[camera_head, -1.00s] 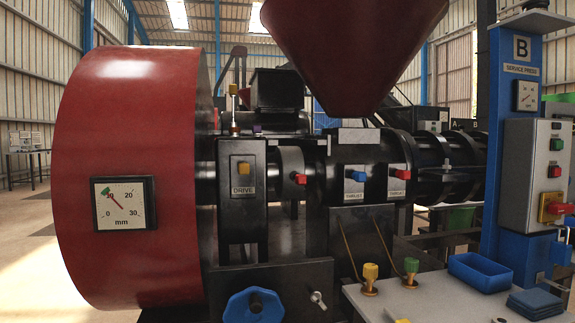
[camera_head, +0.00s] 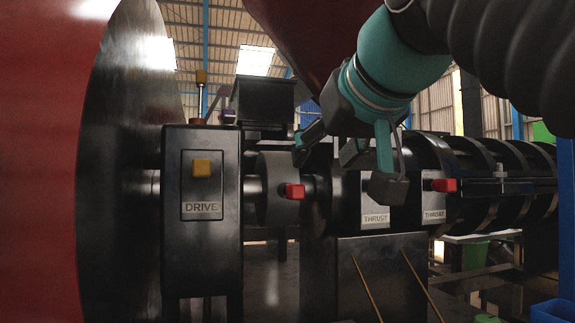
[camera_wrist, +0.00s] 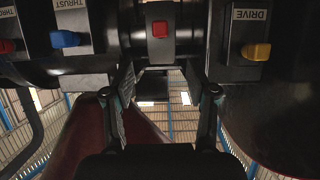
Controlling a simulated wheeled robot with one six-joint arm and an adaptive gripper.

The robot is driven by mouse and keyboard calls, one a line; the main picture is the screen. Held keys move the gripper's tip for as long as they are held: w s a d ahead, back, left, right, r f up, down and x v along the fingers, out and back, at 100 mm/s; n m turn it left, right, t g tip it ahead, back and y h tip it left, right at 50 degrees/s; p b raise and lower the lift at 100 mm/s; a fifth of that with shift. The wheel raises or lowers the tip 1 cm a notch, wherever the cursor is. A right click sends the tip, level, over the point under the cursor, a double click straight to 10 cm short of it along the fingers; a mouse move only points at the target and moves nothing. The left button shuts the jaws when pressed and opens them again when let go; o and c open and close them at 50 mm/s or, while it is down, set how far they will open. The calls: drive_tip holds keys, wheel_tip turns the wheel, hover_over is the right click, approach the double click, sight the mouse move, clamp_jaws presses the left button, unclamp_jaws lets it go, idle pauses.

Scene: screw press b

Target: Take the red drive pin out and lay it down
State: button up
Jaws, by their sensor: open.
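The red drive pin (camera_head: 294,191) sits in the dark coupling on the shaft, between the DRIVE housing (camera_head: 200,265) and the THRUST section. The wrist view shows its square red head (camera_wrist: 160,28) at the top middle. My gripper (camera_head: 344,165) is open in the head view, in front of the THRUST section and right of the pin. In the wrist view its two fingers (camera_wrist: 160,80) are spread and empty. The pin head lies beyond their tips, about midway between them and apart from both. The wrist picture is upside down.
A yellow knob (camera_head: 201,168) is on the DRIVE plate. A blue THRUST knob (camera_wrist: 65,39) shows in the wrist view. Another red knob (camera_head: 445,185) is at THROAT. The big red wheel (camera_head: 40,160) fills the left; a red hopper (camera_head: 290,35) hangs above. A blue tray (camera_head: 552,311) is at lower right.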

sight(297, 187)
drive_tip(key=x, duration=0.4)
drive_tip(key=b+x, duration=0.1)
drive_tip(key=x, duration=0.8)
drive_tip(key=shift+w+a+r+b, duration=0.1)
drive_tip(key=shift+w+a+b, duration=0.05)
drive_tip(key=shift+w+b, duration=0.2)
clamp_jaws()
